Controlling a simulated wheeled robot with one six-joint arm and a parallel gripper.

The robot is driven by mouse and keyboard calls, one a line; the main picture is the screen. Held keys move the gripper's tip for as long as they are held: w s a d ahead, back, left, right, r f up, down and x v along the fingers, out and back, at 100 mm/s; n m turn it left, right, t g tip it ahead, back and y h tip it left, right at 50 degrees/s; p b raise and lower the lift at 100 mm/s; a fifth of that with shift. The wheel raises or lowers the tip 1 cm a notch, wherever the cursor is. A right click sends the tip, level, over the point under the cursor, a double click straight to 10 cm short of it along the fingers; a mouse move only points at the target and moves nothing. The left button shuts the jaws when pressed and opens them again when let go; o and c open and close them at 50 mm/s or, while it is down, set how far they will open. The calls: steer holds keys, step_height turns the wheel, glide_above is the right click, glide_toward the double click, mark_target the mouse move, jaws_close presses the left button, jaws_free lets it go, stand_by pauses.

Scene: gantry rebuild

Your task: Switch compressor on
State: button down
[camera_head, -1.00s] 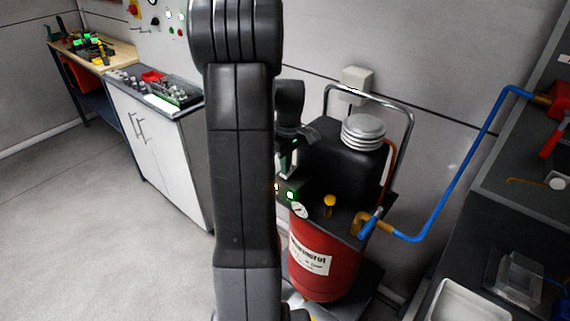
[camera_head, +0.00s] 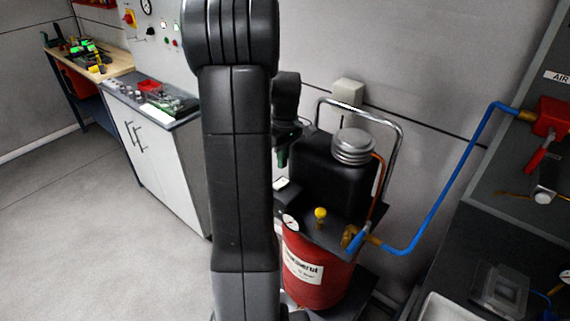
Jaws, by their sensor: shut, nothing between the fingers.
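The compressor has a red tank (camera_head: 308,272), a black motor housing (camera_head: 315,168) with a ribbed silver cap (camera_head: 353,146), and a chrome handle. It stands against the wall right of my arm. A small pale-topped box (camera_head: 281,183) sits at its left edge, partly hidden by my arm; no lit lamp shows on it. A round gauge (camera_head: 290,222) and a yellow knob (camera_head: 320,213) are on the tank's top plate. My gripper (camera_head: 282,162) points down just above the small box, shut and empty. Whether it touches the box cannot be told.
A white cabinet (camera_head: 160,150) with tools on top and a wooden workbench (camera_head: 112,65) stand at left. The floor at left is clear.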

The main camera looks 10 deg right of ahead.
step_height(320, 180, up, 8)
steer(key=shift+w+d+r+b, duration=0.25)
steer(key=shift+w+d+b, duration=0.05)
steer(key=shift+b, duration=0.15)
